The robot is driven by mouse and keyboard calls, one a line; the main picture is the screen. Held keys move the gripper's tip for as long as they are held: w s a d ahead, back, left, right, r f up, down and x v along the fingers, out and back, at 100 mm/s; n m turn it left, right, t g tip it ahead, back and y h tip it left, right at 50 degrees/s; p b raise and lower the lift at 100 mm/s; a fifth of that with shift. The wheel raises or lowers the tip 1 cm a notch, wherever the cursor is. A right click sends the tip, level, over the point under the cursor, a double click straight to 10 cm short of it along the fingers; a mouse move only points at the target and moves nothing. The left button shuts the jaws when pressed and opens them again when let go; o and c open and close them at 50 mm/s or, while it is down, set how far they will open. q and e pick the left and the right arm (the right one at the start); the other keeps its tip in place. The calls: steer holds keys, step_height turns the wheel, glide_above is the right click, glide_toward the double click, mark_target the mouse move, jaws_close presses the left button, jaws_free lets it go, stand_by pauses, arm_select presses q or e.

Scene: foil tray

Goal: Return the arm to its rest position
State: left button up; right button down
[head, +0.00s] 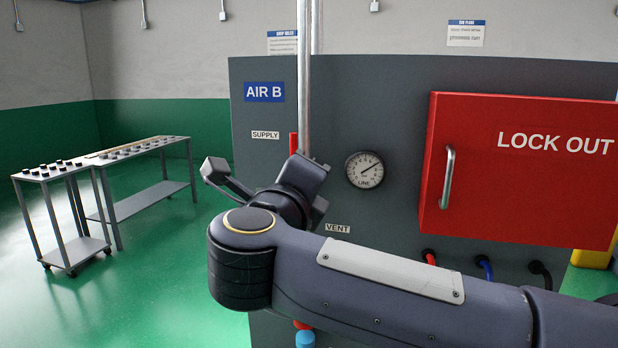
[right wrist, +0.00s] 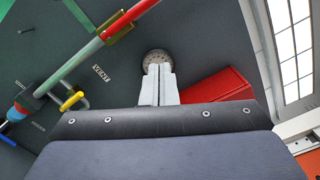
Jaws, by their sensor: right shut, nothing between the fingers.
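My right arm reaches in from the lower right of the head view, its wrist in front of the grey panel (head: 380,110). My right gripper (right wrist: 159,72) shows in the right wrist view with its two pale fingers together and nothing between them. The fingers point toward the round LINE gauge (right wrist: 157,58), partly covering it; whether they touch it cannot be told. The gauge (head: 364,169) also shows in the head view, just right of my wrist. My right fingertips are hidden in the head view. My left gripper is not in view.
A red LOCK OUT box (head: 520,180) with a metal handle (head: 447,178) stands out from the panel on the right. A vertical pipe (head: 304,80) rises behind my wrist. A yellow-handled valve (right wrist: 71,101) shows in the right wrist view. Metal tables (head: 150,150) stand far left; green floor there is open.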

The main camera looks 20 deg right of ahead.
steer(key=shift+s, duration=0.1)
steer(key=s+d+f+n+g+y, duration=0.1)
steer(key=s+f+n+g+y, duration=0.2)
steer(key=s+f+n, duration=0.4)
steer(key=s+d+f+n+g+y, duration=0.2)
steer(key=s+f+n+y, duration=0.3)
steer(key=s+f+n, duration=0.3)
steer(key=s+d+f+n+g+y, duration=0.2)
steer(key=s+f+n+g+y, duration=0.3)
steer(key=f+n, duration=0.8)
step_height(320, 180, down, 8)
steer(key=s, duration=0.3)
steer(key=shift+r, duration=0.25)
